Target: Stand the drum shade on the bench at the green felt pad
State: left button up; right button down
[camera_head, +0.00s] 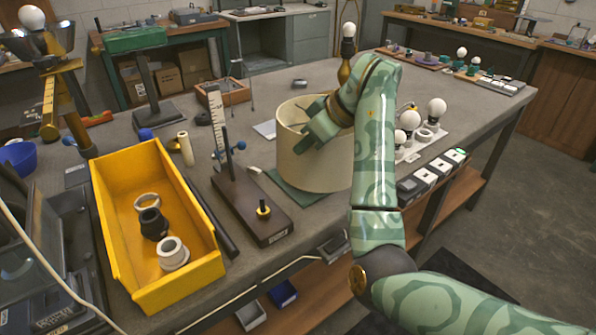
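The cream drum shade (310,172) stands upright on the grey bench (245,140). The green felt pad (296,197) shows as a strip under and in front of its lower left edge; the rest of the pad is hidden by the shade. My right gripper (311,134) is at the shade's top rim, its green fingers over the near side and the opening. I cannot tell whether the fingers grip the wall. My arm hides the shade's right side. My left gripper is not in view.
A yellow bin (205,272) with rings and sockets stands at the left. A dark block with a post and scale (250,208) stands left of the shade. Bulbs (437,108) and white-topped modules (425,175) are right of my arm. Bench space behind the shade is partly clear.

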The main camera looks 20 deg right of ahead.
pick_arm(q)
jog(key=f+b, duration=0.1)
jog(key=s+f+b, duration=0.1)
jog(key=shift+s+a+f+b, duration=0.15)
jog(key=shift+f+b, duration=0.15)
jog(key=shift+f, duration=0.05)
pick_arm(e)
jog(key=f, duration=0.3)
jog(key=w+f, duration=0.1)
jog(key=shift+a+f, duration=0.2)
jog(key=shift+a, duration=0.15)
jog(key=shift+w+f, duration=0.1)
jog(key=c, duration=1.6)
grip_release()
jog(key=shift+c, duration=0.2)
